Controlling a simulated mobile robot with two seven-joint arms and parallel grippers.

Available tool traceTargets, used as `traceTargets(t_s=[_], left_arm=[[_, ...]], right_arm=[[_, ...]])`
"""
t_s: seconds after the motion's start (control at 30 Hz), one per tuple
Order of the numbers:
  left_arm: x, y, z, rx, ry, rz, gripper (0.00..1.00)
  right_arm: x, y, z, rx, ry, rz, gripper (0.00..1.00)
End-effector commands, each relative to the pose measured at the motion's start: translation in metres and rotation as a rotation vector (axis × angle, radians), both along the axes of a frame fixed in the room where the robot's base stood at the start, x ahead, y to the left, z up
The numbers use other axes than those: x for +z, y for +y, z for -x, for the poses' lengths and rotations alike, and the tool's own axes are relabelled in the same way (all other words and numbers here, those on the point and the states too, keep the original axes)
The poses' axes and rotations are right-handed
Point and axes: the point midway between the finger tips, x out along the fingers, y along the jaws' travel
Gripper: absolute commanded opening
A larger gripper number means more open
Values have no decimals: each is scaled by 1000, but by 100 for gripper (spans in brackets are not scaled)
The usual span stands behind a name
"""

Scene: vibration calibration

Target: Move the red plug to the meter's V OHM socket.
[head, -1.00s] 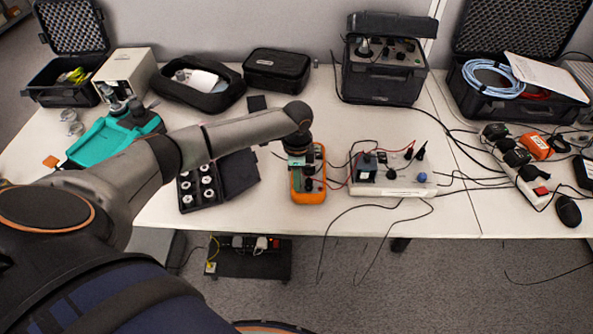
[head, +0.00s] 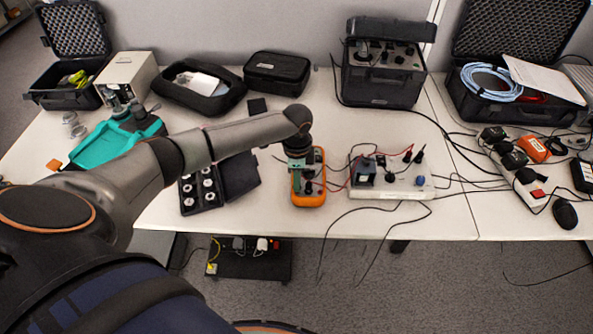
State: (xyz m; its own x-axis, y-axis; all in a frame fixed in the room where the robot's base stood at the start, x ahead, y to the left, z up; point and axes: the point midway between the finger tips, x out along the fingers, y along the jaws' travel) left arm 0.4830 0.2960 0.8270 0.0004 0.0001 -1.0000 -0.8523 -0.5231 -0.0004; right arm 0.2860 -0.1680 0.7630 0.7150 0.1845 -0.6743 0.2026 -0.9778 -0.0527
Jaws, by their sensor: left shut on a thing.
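The meter (head: 311,199) is an orange-edged handheld unit lying on the table left of a white terminal box. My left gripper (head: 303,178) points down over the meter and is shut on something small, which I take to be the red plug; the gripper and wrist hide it. A red lead (head: 335,187) runs from the meter's right side to the white box. The V OHM socket is too small to make out. My right gripper is not in view.
The white box (head: 407,188) with black knobs and leads stands right of the meter. An open black case of weights (head: 201,190) lies to its left. Black cables hang over the table's front edge. A large black case (head: 382,84) stands behind.

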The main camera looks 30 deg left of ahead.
Motion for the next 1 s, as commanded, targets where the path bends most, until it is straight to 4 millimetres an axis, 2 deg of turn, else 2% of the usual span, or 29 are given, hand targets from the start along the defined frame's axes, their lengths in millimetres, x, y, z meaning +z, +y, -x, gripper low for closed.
traceTargets(t_s=[0.47, 0.83, 1.0], left_arm=[[2, 0, 0, -1, 0, 0, 0], [22, 0, 0, -1, 0, 0, 0], [30, 0, 0, -2, 0, 0, 0]], right_arm=[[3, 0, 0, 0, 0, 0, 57], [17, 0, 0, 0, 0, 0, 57], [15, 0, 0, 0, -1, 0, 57]])
